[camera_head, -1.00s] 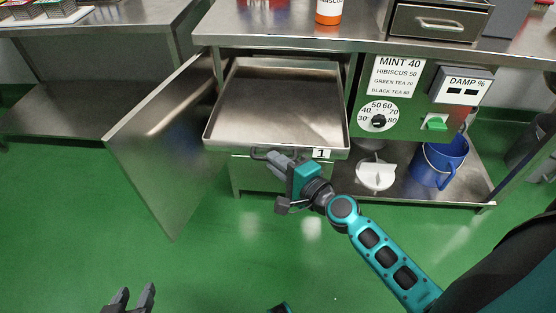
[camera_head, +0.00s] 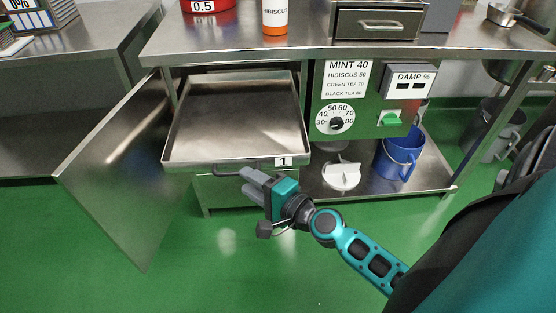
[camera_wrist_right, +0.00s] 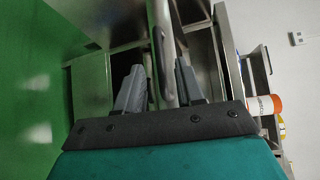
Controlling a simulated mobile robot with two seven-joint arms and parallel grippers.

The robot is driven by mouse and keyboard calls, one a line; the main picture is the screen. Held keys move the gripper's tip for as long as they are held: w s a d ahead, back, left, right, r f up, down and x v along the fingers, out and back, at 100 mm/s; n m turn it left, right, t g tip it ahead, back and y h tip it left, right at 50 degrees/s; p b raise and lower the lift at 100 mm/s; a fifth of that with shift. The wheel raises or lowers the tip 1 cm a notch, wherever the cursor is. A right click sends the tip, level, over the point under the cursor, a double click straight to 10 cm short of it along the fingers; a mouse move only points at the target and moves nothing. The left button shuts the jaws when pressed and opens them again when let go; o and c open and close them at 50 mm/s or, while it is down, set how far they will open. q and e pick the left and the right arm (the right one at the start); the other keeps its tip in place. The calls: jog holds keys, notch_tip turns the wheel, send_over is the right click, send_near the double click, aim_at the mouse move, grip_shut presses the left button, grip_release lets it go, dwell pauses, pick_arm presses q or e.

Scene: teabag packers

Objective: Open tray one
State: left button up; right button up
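Tray one (camera_head: 240,113) is a shallow, empty steel tray, pulled out from under the counter. Its front carries a white label "1" (camera_head: 284,161) and a dark bar handle (camera_head: 228,171). My right gripper (camera_head: 246,181) is at the right end of the handle, with its two fingers apart. In the right wrist view, the right gripper (camera_wrist_right: 160,83) is open and the handle bar (camera_wrist_right: 163,45) runs between or just beyond its fingers; contact is not clear. My left gripper is not in view.
A steel cabinet door (camera_head: 118,170) stands open left of the tray. Right of it are a green control panel (camera_head: 365,95), a blue bucket (camera_head: 400,153) and a white object (camera_head: 341,175) on the lower shelf. The green floor (camera_head: 210,265) in front is clear.

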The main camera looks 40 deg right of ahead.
pick_arm(q)
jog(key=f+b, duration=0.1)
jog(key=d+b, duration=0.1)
jog(key=b, duration=0.1)
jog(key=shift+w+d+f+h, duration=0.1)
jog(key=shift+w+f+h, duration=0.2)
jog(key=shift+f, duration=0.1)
pick_arm(e)
jog(key=v, duration=0.9)
jog(key=shift+s, duration=0.15)
jog(key=a+f+n+g, duration=0.5)
jog(key=a+f+n, duration=0.5)
jog(key=n, duration=0.9)
pick_arm(q)
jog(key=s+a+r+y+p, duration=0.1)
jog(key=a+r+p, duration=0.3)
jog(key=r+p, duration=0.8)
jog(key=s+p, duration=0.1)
jog(key=p, duration=0.5)
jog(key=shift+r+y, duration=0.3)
pick_arm(e)
jog(key=s+d+r+h, duration=0.1)
jog(key=d+r, duration=0.1)
jog(key=r, duration=0.4)
jog(key=s+d+r+h, duration=0.1)
jog(key=r, duration=0.6)
jog(key=shift+s+d, duration=0.35)
